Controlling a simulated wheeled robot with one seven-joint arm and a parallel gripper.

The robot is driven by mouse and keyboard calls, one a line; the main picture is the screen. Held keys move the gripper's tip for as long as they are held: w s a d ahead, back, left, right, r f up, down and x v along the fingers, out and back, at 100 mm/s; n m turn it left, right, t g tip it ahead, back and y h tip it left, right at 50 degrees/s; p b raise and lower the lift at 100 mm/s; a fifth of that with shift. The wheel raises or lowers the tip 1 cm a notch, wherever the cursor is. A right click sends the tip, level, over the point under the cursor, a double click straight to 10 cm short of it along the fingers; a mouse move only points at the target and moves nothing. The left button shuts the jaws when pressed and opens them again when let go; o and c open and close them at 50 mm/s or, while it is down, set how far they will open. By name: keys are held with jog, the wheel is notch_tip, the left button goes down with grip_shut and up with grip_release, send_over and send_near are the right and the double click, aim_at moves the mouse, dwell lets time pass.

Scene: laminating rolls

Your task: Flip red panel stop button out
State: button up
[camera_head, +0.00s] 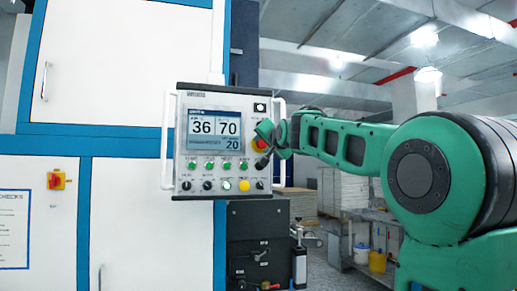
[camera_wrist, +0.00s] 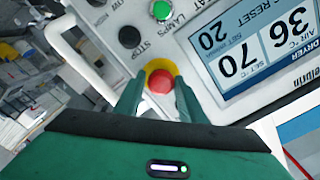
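The grey control panel (camera_head: 235,97) hangs on the white and blue machine in the head view. Its red stop button (camera_head: 259,145) with a yellow collar is at the panel's right side, partly hidden by my gripper (camera_head: 267,146). In the wrist view the round red button (camera_wrist: 159,82) sits in its yellow collar, between the two green fingers of my gripper (camera_wrist: 161,80). The fingers are apart, one on each side of the button and close to it. Whether they touch it cannot be told. Whether the button is in or out cannot be told.
Several small buttons and knobs sit below the panel's screen (camera_head: 214,128), with a yellow one (camera_head: 244,185) low down. A handle bar (camera_head: 278,180) runs along the panel's right edge. Another red and yellow switch (camera_head: 57,181) is on the machine at left.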

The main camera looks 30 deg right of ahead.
jog(key=shift+o, duration=1.1)
jog(key=shift+s+r, duration=0.1)
jog(key=shift+s, duration=0.15)
jog(key=v, duration=1)
jog(key=shift+s+a, duration=0.1)
jog(key=shift+s, duration=0.05)
